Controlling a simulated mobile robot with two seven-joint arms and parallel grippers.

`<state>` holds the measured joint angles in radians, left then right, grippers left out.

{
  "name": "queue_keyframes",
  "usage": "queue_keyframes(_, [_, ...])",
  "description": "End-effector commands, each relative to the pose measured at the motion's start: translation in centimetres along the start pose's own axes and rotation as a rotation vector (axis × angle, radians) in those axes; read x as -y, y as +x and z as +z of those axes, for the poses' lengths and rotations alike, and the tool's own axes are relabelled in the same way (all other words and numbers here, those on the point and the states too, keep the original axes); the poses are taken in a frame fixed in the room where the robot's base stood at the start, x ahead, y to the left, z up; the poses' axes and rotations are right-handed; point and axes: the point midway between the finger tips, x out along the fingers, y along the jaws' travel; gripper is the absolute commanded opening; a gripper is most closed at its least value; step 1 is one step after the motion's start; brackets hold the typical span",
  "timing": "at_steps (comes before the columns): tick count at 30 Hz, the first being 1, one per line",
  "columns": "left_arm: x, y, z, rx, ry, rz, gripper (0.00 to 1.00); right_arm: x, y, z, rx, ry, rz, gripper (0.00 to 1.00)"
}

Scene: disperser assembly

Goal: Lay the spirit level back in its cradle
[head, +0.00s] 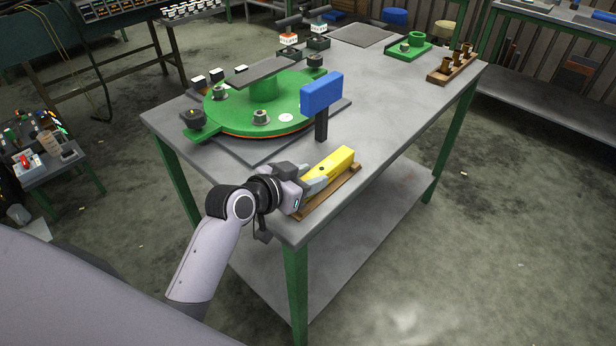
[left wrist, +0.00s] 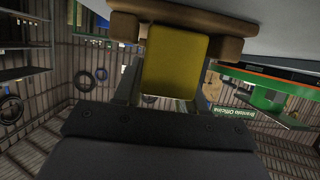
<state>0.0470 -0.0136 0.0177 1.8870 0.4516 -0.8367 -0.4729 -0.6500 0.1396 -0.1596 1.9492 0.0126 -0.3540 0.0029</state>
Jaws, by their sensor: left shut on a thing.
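The spirit level (head: 337,166) is a yellow bar in the head view, lying along its brown wooden cradle (head: 344,190) near the table's front edge. My left gripper (head: 313,181) is shut on the level's near end. In the left wrist view the level's yellow end (left wrist: 174,62) sits between my two dark fingers. Its upper part in that view lies between two brown side pieces of the cradle (left wrist: 229,50). I cannot tell whether the level rests fully on the cradle's bottom. My right gripper is out of view.
A green round disperser (head: 290,103) stands on the table behind my left gripper. A blue block on a dark post (head: 321,92) rises close behind the level. A wooden rack with brass parts (head: 452,66) stands at the far right. The table's right middle is clear.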

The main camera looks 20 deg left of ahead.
Motion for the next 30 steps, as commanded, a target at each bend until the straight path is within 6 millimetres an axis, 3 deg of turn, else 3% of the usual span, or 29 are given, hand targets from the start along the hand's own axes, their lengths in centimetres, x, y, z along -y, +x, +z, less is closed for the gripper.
queue_keyframes(4, [0.0,0.1,0.0,-0.004,0.001,-0.001,0.00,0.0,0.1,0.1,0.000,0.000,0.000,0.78])
queue_keyframes(5, [0.0,0.1,0.2,0.000,0.000,0.000,0.43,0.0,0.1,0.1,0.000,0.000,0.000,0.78])
queue_keyframes(7, [0.0,0.1,0.2,0.000,0.000,0.000,0.66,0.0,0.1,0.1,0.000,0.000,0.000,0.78])
queue_keyframes(20, [0.1,-0.5,0.0,0.001,0.001,-0.001,0.66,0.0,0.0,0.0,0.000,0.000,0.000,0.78])
queue_keyframes(30, [0.1,-5.8,0.0,0.001,0.003,-0.002,0.66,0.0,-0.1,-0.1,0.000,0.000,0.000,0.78])
